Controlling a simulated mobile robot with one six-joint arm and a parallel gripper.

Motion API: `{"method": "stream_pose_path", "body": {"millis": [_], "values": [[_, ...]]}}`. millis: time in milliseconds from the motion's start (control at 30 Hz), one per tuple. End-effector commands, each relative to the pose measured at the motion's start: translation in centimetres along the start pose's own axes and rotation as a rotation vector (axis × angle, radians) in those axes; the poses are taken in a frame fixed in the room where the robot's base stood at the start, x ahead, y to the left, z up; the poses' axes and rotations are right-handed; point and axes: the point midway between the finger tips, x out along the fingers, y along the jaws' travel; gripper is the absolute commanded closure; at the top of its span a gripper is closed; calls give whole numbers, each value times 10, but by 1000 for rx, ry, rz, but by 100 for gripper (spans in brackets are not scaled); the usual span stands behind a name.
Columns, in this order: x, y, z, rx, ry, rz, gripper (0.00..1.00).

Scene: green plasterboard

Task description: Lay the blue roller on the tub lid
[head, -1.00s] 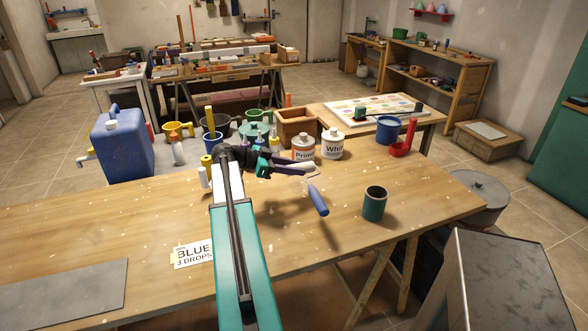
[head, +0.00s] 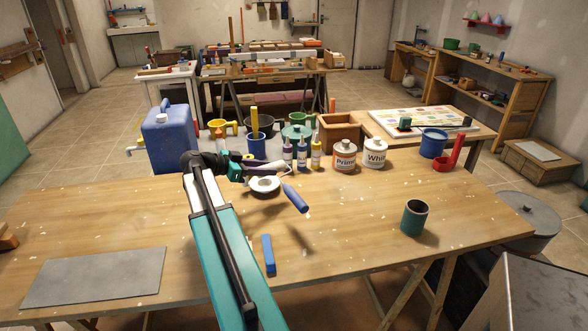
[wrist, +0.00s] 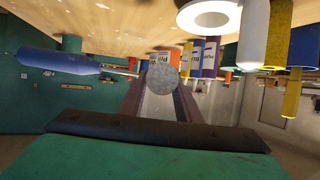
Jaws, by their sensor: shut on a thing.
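The blue roller has a blue handle (head: 295,198) and a pale roller head. My gripper (head: 270,171) is shut on it above the wooden table, with the handle hanging down to the right. In the wrist view the handle (wrist: 58,62) points left and the round grey end of the roller head (wrist: 163,83) shows between the fingers (wrist: 160,105). The grey tub with a round lid (head: 530,212) stands low beyond the table's right end, far right of my gripper. Its lower part is partly hidden. The visible lid top looks bare.
Paint bottles (head: 302,154), two paint cans (head: 345,155) and a white ring (head: 264,185) are near my gripper. A teal cup (head: 414,217) stands near the table's right end. A blue block (head: 268,254) lies by my arm. A metal box (head: 545,295) is at front right.

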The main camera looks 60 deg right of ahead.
Motion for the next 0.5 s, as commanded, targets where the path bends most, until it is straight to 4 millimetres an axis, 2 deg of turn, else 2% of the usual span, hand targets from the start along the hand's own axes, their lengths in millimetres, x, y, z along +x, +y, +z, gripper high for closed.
{"method": "stream_pose_path", "body": {"millis": [33, 267, 500], "values": [[-18, -6, 8, -15, 0, -36, 95], [-90, -30, 40, -83, -4, -199, 95], [-170, -49, 77, -169, -8, -407, 95]]}}
